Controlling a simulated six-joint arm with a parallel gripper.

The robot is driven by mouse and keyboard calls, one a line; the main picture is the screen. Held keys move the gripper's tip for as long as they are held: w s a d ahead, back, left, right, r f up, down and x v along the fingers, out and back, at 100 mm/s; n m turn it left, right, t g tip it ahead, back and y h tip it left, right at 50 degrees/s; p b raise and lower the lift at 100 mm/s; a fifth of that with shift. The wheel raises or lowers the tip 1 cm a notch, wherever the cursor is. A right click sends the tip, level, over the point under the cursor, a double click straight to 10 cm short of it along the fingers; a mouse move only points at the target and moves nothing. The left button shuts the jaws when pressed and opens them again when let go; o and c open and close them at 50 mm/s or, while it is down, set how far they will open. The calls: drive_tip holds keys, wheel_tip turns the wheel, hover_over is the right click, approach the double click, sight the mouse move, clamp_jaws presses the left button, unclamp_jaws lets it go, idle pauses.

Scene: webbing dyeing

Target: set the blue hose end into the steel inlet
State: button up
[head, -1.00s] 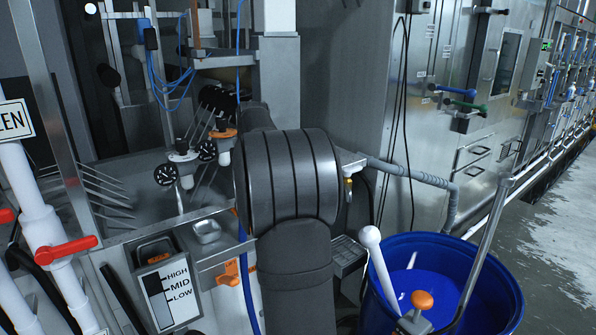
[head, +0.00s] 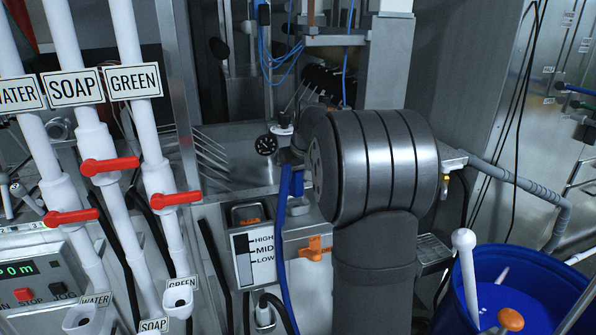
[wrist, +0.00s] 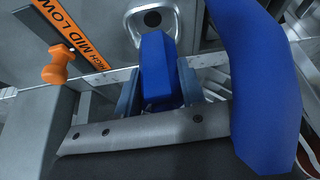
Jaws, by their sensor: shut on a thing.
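The blue hose end (wrist: 157,65) is between the fingers of my gripper (wrist: 158,92) in the wrist view and points toward the top of the picture. The blue hose (wrist: 262,90) bends down the right side. In the head view the hose (head: 283,235) hangs down from near my gripper (head: 303,178), which my arm partly hides. The steel inlet (head: 299,208) shows only in part behind the hose there.
An orange handle (head: 315,248) and a HIGH/MID/LOW plate (head: 262,258) are close by. White pipes with red valve handles (head: 110,166) stand at the left. A blue barrel (head: 530,265) with a white paddle stands at the lower right.

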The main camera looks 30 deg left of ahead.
sight(297, 188)
drive_tip(key=shift+f, duration=2.1)
drive_tip(key=o, duration=1.2)
drive_tip(key=v, duration=1.7)
drive_tip(key=shift+r, duration=0.2)
drive_tip(key=x, duration=1.7)
drive_tip(key=shift+f, duration=0.25)
drive_tip(key=shift+r, duration=0.25)
